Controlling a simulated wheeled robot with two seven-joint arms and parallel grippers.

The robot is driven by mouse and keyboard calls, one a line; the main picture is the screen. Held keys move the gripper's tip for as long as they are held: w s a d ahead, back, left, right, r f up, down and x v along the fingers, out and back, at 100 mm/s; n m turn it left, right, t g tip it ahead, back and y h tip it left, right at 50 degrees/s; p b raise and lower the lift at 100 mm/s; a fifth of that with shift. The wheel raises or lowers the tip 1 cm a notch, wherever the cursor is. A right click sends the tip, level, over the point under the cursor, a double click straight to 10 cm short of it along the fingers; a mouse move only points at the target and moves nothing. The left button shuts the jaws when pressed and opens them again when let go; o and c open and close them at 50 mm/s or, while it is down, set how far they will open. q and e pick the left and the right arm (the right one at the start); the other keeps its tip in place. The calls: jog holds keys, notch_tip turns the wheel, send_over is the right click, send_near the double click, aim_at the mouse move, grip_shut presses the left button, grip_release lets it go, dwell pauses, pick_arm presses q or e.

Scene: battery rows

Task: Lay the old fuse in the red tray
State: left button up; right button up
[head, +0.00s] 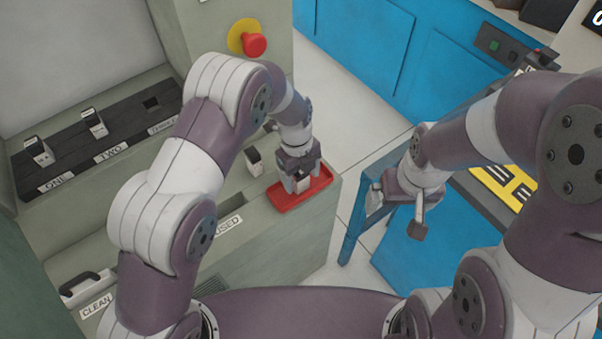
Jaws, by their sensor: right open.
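The red tray (318,191) lies on the grey-green cabinet top, near its right edge. My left gripper (302,185) is low over the tray, pointing down. A small pale block, apparently the old fuse (303,184), shows between its fingers, which look shut on it. The gripper hides much of the block, and I cannot tell whether it touches the tray floor. My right gripper (398,210) is open and empty, beside the blue table and well right of the tray.
Another fuse (254,162) stands left of the tray. A black strip (75,150) holds fuses at ONE and TWO; the third socket (152,103) is empty. A red button (254,44) is behind. A blue table (425,255) stands right.

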pick_arm(q)
jog(key=shift+r, duration=0.1)
jog(key=r, duration=0.8)
jog(key=w+a+r, duration=0.1)
jog(key=r, duration=0.3)
jog(key=shift+w, duration=0.1)
jog(key=s+a+r+n+t, duration=0.2)
jog(key=s+a+n, duration=1.4)
jog(key=n, duration=1.2)
jog(key=shift+s+a+n+t+y, duration=0.3)
jog(key=shift+a+y, duration=0.1)
jog(key=shift+a, duration=0.35)
